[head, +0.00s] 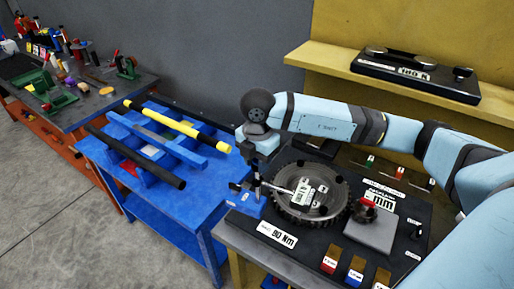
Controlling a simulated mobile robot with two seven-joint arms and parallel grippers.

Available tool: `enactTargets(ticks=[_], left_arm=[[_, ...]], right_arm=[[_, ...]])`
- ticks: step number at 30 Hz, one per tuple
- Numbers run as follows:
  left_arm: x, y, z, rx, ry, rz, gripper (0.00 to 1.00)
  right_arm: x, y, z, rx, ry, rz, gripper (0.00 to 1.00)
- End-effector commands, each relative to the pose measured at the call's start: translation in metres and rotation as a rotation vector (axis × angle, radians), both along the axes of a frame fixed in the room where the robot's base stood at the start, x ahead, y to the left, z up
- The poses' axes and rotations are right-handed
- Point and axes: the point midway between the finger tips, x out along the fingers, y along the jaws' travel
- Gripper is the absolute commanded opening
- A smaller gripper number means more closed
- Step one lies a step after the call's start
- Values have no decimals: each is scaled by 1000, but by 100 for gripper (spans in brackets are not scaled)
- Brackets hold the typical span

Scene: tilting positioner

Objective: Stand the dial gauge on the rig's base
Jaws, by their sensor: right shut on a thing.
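The rig has a dark base (250,243) on the yellow bench, with a large toothed round plate (333,208) on it. My right arm reaches in from the right, and my right gripper (257,178) points down at the left edge of the toothed plate. It is shut on a small dark upright thing that looks like the dial gauge (257,193). The gauge is small and partly hidden by the gripper; I cannot tell whether its foot touches the base. My left gripper is not in view.
A small red-topped part on a grey block (372,234) stands right of the toothed plate. Several coloured labelled blocks (355,270) line the front. A blue bench (225,203) with bars stands left. A black case (415,75) lies on the yellow shelf (330,60) behind.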

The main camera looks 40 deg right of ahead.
Motion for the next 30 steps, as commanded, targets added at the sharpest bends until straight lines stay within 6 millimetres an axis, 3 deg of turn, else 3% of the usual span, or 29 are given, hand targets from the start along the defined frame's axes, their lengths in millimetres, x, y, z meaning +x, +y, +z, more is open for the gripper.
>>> enactTargets(ticks=[11,30], left_arm=[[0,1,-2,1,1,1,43],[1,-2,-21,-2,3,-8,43]], right_arm=[[1,-2,-1,2,-1,-117,0],[1,-2,-40,1,-3,-114,0]])
